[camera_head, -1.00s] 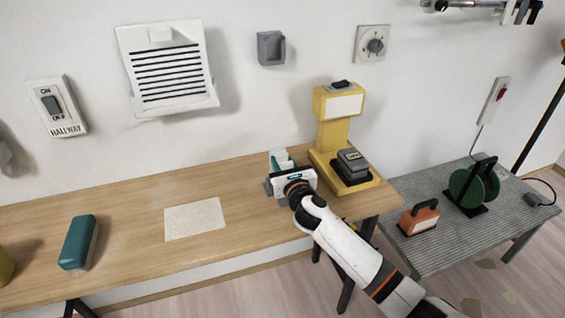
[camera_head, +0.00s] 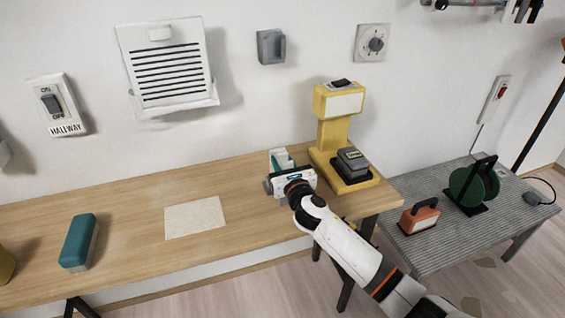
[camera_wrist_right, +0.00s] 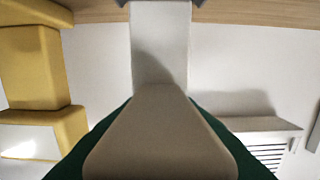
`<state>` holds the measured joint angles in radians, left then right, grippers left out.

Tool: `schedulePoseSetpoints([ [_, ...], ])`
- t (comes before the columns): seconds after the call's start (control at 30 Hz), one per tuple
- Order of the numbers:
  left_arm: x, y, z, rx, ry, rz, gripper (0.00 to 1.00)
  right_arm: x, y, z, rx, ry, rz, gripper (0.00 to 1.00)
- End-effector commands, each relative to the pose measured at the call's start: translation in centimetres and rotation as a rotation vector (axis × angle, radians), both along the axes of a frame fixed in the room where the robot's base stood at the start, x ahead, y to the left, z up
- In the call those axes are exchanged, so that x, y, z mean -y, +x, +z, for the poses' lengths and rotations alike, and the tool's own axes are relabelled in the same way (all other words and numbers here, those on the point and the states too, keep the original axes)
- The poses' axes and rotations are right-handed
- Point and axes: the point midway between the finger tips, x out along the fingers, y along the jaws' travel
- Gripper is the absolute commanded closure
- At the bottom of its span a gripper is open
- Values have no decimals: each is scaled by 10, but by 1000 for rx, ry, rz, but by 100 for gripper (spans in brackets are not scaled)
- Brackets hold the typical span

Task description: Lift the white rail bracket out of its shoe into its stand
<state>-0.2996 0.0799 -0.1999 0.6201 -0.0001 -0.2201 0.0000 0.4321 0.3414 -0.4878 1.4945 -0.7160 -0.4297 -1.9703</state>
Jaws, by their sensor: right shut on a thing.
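My right gripper (camera_head: 275,183) is at the back of the wooden table, left of the yellow device. In the right wrist view its fingertips (camera_wrist_right: 160,3) show only at the top edge, on either side of a pale upright bar (camera_wrist_right: 160,45), which I take for the white rail bracket. It is shut on this piece. A wide beige block (camera_wrist_right: 160,135) with dark green behind it (camera_wrist_right: 108,112) fills the lower middle of that view. In the head view a white and green piece (camera_head: 281,160) shows just behind the gripper. I cannot tell shoe from stand. My left gripper is out of view.
The yellow device (camera_head: 333,135) stands close to the right of the gripper. A teal block (camera_head: 78,241) and a pale sheet (camera_head: 195,218) lie to the left on the table (camera_head: 140,205). A lower grey table (camera_head: 450,235) holds an orange item (camera_head: 420,217) and a green reel (camera_head: 468,188).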

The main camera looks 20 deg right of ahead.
Motion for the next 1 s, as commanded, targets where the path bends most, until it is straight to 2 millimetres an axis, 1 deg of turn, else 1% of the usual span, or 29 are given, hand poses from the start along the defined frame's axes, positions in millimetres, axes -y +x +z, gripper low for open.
schedulePoseSetpoints([
  [1.0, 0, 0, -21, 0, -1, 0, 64, 0, 0, -27, 0, -1, 0, 97],
])
